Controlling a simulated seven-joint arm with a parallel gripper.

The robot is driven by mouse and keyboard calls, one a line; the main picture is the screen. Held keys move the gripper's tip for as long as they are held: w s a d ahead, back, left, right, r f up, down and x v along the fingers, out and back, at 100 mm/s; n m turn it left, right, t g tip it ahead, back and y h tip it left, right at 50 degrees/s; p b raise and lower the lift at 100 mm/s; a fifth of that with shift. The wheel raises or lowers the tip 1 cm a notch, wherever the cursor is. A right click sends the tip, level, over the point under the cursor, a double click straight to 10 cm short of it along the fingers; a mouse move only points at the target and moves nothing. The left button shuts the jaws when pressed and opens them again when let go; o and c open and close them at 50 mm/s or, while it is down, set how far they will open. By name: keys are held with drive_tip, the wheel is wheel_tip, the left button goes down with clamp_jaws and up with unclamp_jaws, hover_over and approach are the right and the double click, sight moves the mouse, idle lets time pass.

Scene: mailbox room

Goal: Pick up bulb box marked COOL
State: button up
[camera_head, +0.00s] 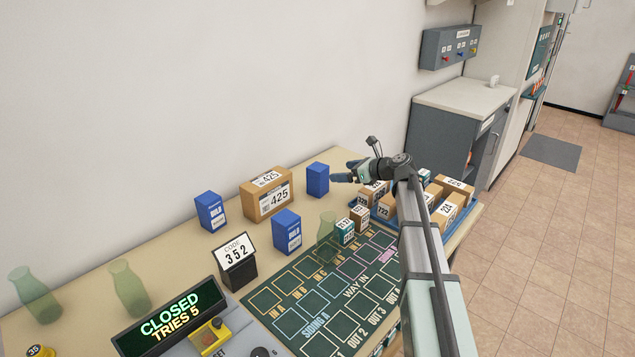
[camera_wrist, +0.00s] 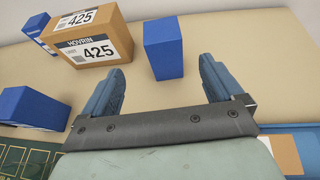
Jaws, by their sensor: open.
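Three blue bulb boxes stand on the table; I cannot read which one is marked COOL. One blue box (camera_head: 318,180) stands at the back beside my gripper (camera_head: 342,171). In the wrist view this blue box (camera_wrist: 163,48) is just beyond the fingertips, roughly between their lines, with no label legible. A second blue box (camera_head: 287,231) stands nearer the front, and a third (camera_head: 210,211) is left of the carton. They also show at the left in the wrist view, as the near-left box (camera_wrist: 32,108) and the far-left box (camera_wrist: 40,30). My gripper is open and empty.
A brown carton marked 425 (camera_head: 267,193) stands between the blue boxes. A blue tray of small parcels (camera_head: 395,222) is at the right under my arm. A code stand reading 352 (camera_head: 237,261), green translucent bottles (camera_head: 130,289) and a green grid mat (camera_head: 325,297) occupy the front.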

wheel_tip(320, 180, up, 11)
drive_tip(key=n+g, duration=0.2)
drive_tip(key=n, duration=0.1)
hover_over(316, 173)
drive_tip(key=a, duration=0.3)
drive_tip(key=d+f+m+g+h, duration=0.3)
drive_tip(key=d+f+g+h, duration=0.1)
drive_tip(key=d+h, duration=0.3)
drive_tip(key=x, duration=0.9)
drive_tip(key=w+x, duration=0.1)
drive_tip(key=x, duration=0.3)
drive_tip(key=shift+d+f, duration=0.2)
drive_tip(key=shift+f, duration=0.05)
drive_tip(key=shift+r, duration=0.1)
drive_tip(key=c, duration=1.2)
